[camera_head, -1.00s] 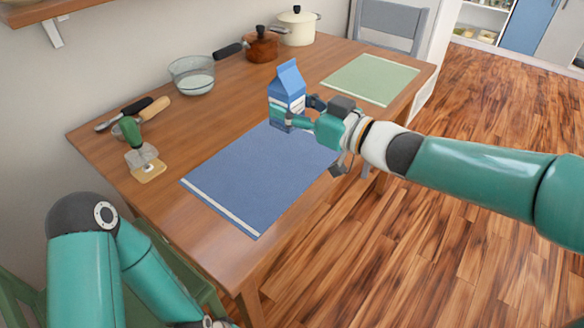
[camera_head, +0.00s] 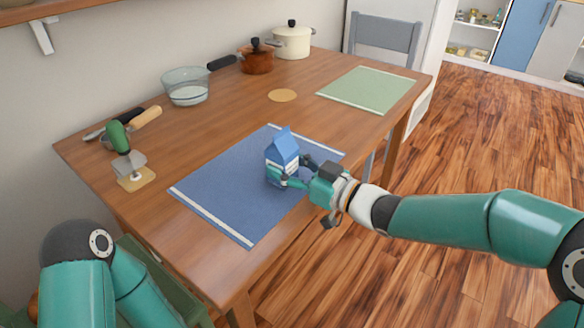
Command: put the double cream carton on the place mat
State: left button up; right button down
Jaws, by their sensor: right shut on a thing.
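The double cream carton (camera_head: 282,151) is blue with a white band and a peaked top. It is upright over the right part of the blue place mat (camera_head: 222,193). Its base looks at or very close to the mat; I cannot tell whether it touches. My right gripper (camera_head: 292,172) is shut on the carton from the right, its fingers around the lower part. A green place mat (camera_head: 368,90) lies farther back on the right of the table. My left arm shows at the lower left, but its gripper is out of view.
A round coaster (camera_head: 283,95) lies behind the blue mat. A glass bowl (camera_head: 187,86), brown pan (camera_head: 256,59) and cream pot (camera_head: 292,41) stand along the back. A green-handled tool (camera_head: 119,138) and other utensils lie at the left. The table's front edge is close.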

jog(key=shift+f, duration=0.2)
jog(key=shift+c, duration=2.2)
grip_release()
jog(key=shift+r, duration=0.25)
jog(key=shift+s+d, duration=0.1)
jog(key=shift+d, duration=0.15)
jog(key=p+v, duration=0.1)
jog(key=v, duration=1)
jog(key=shift+s+p, duration=0.2)
jog(key=shift+p, duration=0.1)
